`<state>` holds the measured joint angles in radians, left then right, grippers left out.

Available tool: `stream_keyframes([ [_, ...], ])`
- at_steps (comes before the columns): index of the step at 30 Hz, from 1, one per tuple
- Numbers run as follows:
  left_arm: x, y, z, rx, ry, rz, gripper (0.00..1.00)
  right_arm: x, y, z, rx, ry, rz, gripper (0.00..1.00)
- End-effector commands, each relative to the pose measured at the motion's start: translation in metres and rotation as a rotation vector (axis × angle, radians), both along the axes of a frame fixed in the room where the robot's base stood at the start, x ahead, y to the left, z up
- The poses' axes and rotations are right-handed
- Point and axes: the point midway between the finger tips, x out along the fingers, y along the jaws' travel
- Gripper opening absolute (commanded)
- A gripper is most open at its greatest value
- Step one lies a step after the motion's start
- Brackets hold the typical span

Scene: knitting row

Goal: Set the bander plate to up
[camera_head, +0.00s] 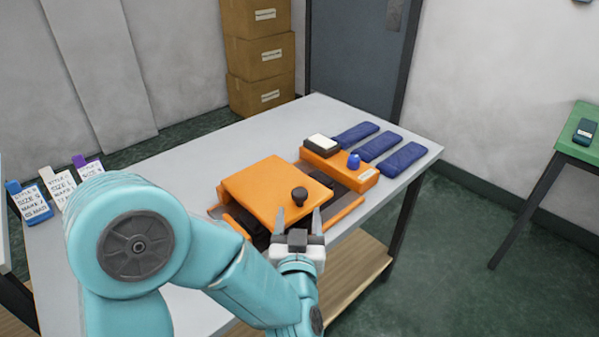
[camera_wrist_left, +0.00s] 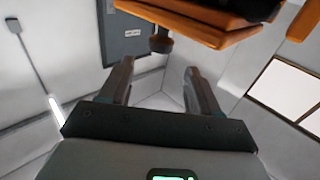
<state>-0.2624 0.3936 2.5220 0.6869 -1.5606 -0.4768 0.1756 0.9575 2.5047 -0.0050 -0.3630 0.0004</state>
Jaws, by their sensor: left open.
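The bander plate (camera_head: 268,188) is a flat orange plate on the machine on the table. It appears to lie low over the machine's orange base (camera_head: 343,208), and I cannot tell its exact tilt. A black knob (camera_head: 299,195) stands near its front right corner. My left gripper (camera_head: 298,214) is open and empty, just in front of the knob, with its fingers pointing towards it. In the left wrist view, the knob (camera_wrist_left: 160,42) shows beyond the gap of the open left gripper (camera_wrist_left: 157,68), under the orange plate (camera_wrist_left: 190,20). My right gripper is not in view.
An orange unit with a white-topped block (camera_head: 321,143) and a blue knob (camera_head: 353,161) stands behind the machine. Several folded blue cloths (camera_head: 378,146) lie at the table's far right. Labelled cards (camera_head: 62,187) stand at left. The table (camera_head: 190,160) is clear left of the machine.

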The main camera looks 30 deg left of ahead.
Motion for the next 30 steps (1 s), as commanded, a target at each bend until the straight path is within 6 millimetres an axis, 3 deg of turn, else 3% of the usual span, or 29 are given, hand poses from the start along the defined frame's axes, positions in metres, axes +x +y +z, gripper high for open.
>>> stream_keyframes([
  [1, 0.001, 0.002, 0.008, -0.002, 0.008, -0.002, 0.62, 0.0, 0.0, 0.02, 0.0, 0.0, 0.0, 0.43],
  [5, 0.003, 0.004, 0.006, -0.019, 0.011, -0.014, 0.62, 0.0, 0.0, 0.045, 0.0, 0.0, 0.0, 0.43],
  [9, 0.035, 0.021, 0.0, -0.021, 0.003, -0.009, 0.62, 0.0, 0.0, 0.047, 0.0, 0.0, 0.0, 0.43],
  [15, 0.066, 0.034, -0.001, -0.021, 0.003, -0.012, 0.62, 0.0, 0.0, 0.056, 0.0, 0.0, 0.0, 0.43],
  [21, 0.078, 0.04, -0.003, -0.02, 0.002, -0.014, 0.62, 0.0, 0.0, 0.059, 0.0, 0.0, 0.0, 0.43],
  [28, 0.078, 0.04, -0.003, -0.02, 0.002, -0.014, 0.62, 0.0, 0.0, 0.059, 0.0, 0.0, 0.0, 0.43],
  [29, 0.078, 0.04, -0.003, -0.02, 0.002, -0.014, 0.59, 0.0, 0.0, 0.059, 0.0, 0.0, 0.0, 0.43],
  [30, 0.078, 0.04, -0.003, -0.02, 0.002, -0.014, 0.46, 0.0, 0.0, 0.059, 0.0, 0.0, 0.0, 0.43],
])
